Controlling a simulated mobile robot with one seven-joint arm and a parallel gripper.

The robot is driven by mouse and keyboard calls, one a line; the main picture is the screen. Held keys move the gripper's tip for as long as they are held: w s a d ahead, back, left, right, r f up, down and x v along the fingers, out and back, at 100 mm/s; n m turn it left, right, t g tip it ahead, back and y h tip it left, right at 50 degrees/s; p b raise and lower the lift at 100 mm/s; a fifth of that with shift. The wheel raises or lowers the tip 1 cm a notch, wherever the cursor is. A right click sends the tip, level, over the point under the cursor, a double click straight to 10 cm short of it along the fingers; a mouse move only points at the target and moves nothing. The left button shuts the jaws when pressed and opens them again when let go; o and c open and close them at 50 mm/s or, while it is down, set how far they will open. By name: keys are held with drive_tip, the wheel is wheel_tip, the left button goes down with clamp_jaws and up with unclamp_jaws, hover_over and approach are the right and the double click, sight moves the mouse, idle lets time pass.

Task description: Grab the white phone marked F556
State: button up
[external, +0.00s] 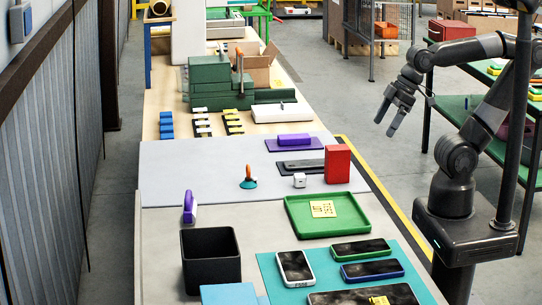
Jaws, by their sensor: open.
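The white phone (295,267) lies flat on a teal mat (328,268) at the front of the table. Its screen is dark and small lettering shows along its near edge, too small to read surely. A green-edged phone (361,250) and a blue-edged phone (372,270) lie to its right. My gripper (385,128) is open and empty, its fingers pointing down and left. It hangs in the air on the right, well up and away from the white phone.
A black bin (211,262) stands left of the white phone. A green tray (328,215) with a yellow note lies behind the phones. A red box (338,164) stands behind the tray. A dark tablet (340,297) lies at the front edge.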

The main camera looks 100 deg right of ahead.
drive_tip(key=w+a+r+n+g, duration=0.1)
drive_tip(key=w+a+r+n, duration=0.15)
drive_tip(key=w, duration=0.25)
drive_tip(key=w+a+r+n, duration=0.2)
drive_tip(key=w+a, duration=0.1)
drive_tip(key=w, duration=0.3)
drive_tip(key=n+g, duration=0.5)
drive_tip(key=n, duration=0.9)
hover_over(295, 266)
wheel_tip(295, 266, down, 15)
drive_tip(key=shift+m, duration=0.25)
drive_tip(key=f, duration=0.4)
drive_tip(key=shift+w+a+f, duration=0.15)
drive_tip(key=shift+w+f, duration=0.05)
drive_tip(key=shift+f, duration=0.2)
drive_tip(key=shift+s+d+f, duration=0.1)
drive_tip(key=shift+s+f, duration=0.05)
drive_tip(key=shift+f, duration=1.2)
drive_tip(key=shift+s+d+f, duration=0.1)
drive_tip(key=shift+f, duration=1.2)
drive_tip(key=shift+c, duration=0.5)
